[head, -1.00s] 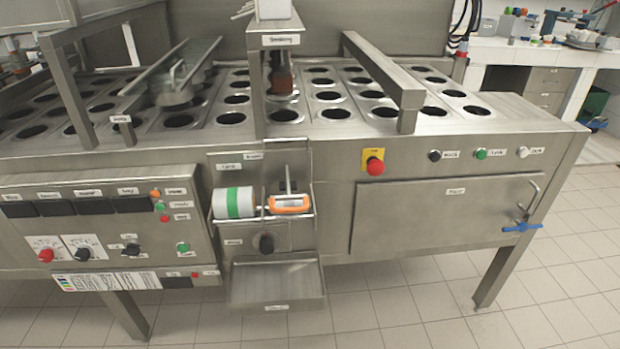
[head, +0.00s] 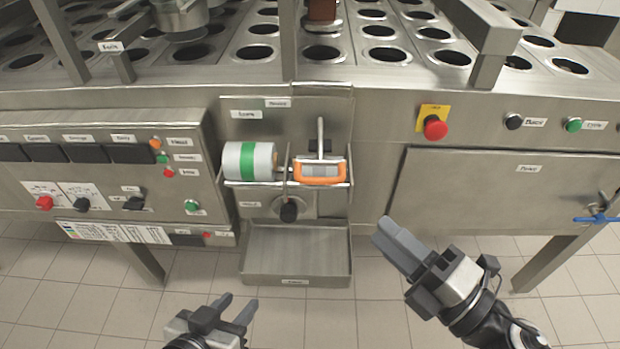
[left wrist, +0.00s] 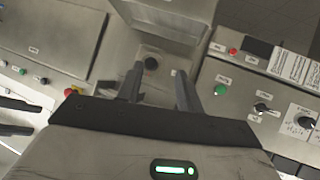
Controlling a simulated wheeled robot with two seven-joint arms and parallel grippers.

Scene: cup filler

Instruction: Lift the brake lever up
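A thin upright metal lever (head: 320,135), which I take for the brake lever, stands at the front centre of the machine behind an orange handle piece (head: 320,181). Its label is too small to read surely. My left gripper (head: 236,305) is open and empty, low in front of the machine, below and left of the lever. Its fingers (left wrist: 158,88) are apart in the left wrist view; I cannot make out the lever there. My right gripper (head: 392,243) is empty, below and right of the lever. Its two fingers show apart at the left wrist view's left edge.
A white roll with a green band (head: 248,161) sits left of the lever. A dark knob (head: 289,211) and a metal tray (head: 296,252) are below. A red emergency button (head: 435,128) is right. Control panels flank the centre. The floor in front is clear.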

